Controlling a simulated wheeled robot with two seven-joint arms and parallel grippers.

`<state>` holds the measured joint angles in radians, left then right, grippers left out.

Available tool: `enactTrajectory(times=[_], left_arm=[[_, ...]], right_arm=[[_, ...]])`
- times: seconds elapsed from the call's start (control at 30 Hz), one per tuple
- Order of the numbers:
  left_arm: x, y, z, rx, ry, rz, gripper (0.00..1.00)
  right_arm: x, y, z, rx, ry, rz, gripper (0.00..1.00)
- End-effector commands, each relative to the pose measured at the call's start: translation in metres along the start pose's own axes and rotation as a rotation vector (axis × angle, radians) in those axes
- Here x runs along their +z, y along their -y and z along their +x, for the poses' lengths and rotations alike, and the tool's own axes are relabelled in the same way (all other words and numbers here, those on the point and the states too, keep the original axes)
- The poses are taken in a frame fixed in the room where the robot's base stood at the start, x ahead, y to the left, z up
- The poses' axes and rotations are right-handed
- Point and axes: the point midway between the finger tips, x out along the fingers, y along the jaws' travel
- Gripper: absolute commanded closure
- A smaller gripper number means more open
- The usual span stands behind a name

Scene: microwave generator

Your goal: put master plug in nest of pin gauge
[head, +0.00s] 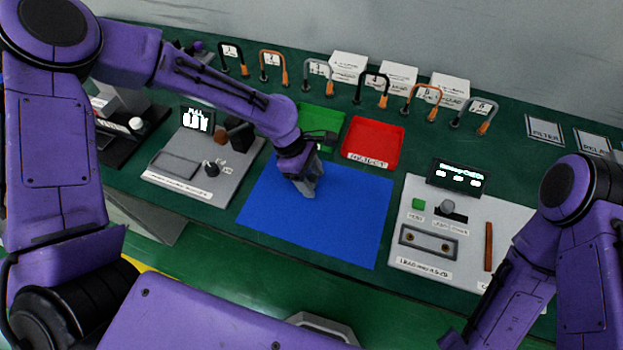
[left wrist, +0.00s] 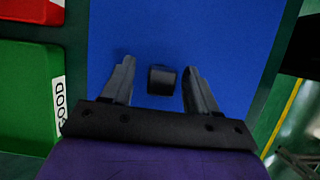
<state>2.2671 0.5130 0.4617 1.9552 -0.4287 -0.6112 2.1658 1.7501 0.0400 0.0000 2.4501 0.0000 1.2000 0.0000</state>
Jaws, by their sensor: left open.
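A small dark block-like piece, which looks like the master plug (left wrist: 162,80), lies on the blue mat (head: 345,215). In the left wrist view it is between the two fingers of my left gripper (left wrist: 160,82), with a gap on each side. My left gripper (head: 308,190) is open and points down over the mat. It hides the piece in the head view. A light panel (head: 472,215) at the right, with a small display and a grey-framed fixture with two brass-coloured spots (head: 429,242), seems to be the pin gauge. My right gripper is out of view.
Behind the mat are a green tray (head: 322,116) and a red tray (head: 372,145). Another light station (head: 205,165) with a display stands left. Several numbered looped leads (head: 373,90) and white boxes (head: 397,75) line the back. The mat's right part is clear.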

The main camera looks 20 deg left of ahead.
Motion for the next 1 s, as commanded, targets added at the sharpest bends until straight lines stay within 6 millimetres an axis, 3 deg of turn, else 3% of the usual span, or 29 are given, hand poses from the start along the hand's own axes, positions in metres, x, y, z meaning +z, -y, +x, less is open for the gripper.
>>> enactTrajectory(times=[0.17, 0.3, 0.33, 0.37, 0.77, 0.87, 1.0], left_arm=[[0.001, 0.0, 0.001, 0.0, 0.0, 0.002, 0.41], [0.001, 0.0, 0.0, 0.0, 0.0, 0.002, 0.86], [0.001, 0.0, 0.0, 0.0, 0.0, 0.002, 0.96], [0.001, 0.0, 0.0, 0.0, 0.0, 0.002, 1.0], [0.005, -0.001, -0.01, 0.002, -0.002, 0.004, 1.0], [0.012, -0.001, -0.028, 0.004, -0.001, 0.005, 1.0], [0.028, 0.028, -0.061, 0.007, -0.003, 0.009, 1.0]], right_arm=[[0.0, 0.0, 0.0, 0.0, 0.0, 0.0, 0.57], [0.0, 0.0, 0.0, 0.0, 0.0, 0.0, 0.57], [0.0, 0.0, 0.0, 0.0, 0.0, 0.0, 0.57], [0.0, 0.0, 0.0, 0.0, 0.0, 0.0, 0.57], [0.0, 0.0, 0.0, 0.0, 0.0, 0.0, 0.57], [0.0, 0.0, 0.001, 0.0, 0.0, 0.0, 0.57], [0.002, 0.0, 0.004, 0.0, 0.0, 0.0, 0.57]])
